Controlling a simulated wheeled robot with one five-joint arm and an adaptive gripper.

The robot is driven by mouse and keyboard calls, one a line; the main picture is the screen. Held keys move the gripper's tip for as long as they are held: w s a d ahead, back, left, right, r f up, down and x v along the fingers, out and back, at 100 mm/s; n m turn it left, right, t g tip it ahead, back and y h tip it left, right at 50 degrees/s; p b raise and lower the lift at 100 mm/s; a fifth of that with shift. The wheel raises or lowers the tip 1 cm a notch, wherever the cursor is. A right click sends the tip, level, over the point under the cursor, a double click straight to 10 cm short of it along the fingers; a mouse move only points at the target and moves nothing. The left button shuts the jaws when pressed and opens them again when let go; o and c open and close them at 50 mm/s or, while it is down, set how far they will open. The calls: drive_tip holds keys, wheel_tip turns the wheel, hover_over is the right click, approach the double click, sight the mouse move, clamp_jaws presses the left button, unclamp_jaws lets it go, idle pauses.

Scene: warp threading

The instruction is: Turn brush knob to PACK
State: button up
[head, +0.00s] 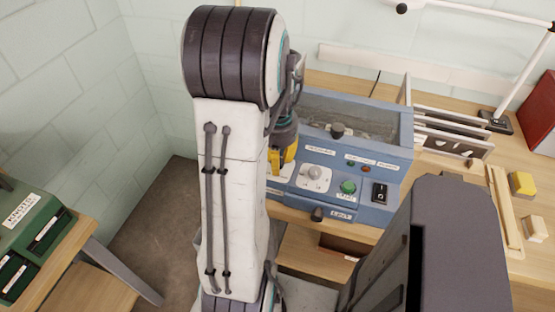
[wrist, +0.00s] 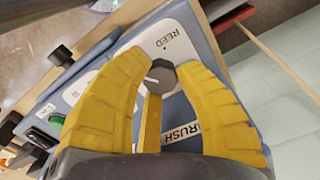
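The brush knob (wrist: 161,77) is a dark, faceted knob with a white pointer mark, on a white plate of the blue panel. The mark points to the left in the wrist view. The word REED (wrist: 171,45) shows above the knob and a BRUSH label (wrist: 181,132) below it. My gripper (wrist: 162,70) has yellow fingers, one on each side of the knob, with the tips against its sides. In the head view my gripper (head: 283,150) is at the left part of the blue machine (head: 376,152), and my arm hides the knob. I cannot see a PACK mark.
The panel also has a grey knob (head: 315,172), a green button (head: 348,187) and a black rocker switch (head: 380,193), right of my gripper. A dark knob (head: 317,214) sticks out at the front. A green machine (head: 30,235) stands at left.

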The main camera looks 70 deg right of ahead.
drive_tip(key=o, duration=0.5)
drive_tip(key=shift+m, duration=0.3)
